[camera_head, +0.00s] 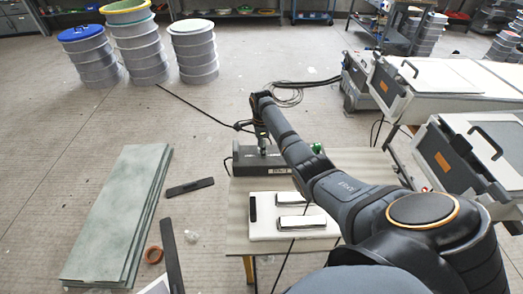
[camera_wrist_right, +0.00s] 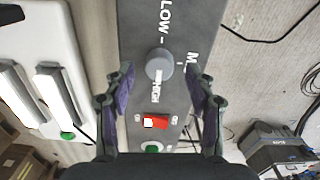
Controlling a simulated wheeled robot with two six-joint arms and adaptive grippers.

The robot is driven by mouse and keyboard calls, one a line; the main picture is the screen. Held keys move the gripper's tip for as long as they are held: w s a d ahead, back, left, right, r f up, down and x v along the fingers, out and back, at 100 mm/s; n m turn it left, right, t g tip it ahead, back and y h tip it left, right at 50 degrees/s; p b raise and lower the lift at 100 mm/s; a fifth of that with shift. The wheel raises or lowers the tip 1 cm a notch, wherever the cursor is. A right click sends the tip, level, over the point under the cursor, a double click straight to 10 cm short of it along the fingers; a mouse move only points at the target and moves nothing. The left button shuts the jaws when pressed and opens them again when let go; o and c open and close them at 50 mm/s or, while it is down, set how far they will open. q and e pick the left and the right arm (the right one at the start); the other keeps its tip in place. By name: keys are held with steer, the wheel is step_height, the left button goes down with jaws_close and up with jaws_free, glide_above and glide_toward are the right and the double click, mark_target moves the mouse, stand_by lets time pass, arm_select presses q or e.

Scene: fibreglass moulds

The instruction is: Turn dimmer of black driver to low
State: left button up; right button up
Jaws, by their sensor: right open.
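The black driver (camera_head: 243,160) is a dark box on the table in the head view, partly hidden by my right arm. In the right wrist view its panel (camera_wrist_right: 183,25) shows the round grey dimmer knob (camera_wrist_right: 159,62), with LOW printed above and HIGH below. A pale mark on the knob appears to point toward HIGH. My right gripper (camera_wrist_right: 160,82) is open, with one finger on each side of the knob and gaps visible. It also shows over the driver in the head view (camera_head: 263,140). My left gripper is not in view.
A red switch (camera_wrist_right: 156,122) and a green button (camera_wrist_right: 152,147) sit below the knob. A white board (camera_head: 265,227) with two shiny bars lies in front of the driver on the table (camera_head: 238,187). Grey-green sheets (camera_head: 120,210) lie on the floor at left.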

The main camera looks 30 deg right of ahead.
steer(key=shift+s+f, duration=0.1)
steer(key=shift+f, duration=0.75)
steer(key=c, duration=1.2)
steer(key=shift+o, duration=0.2)
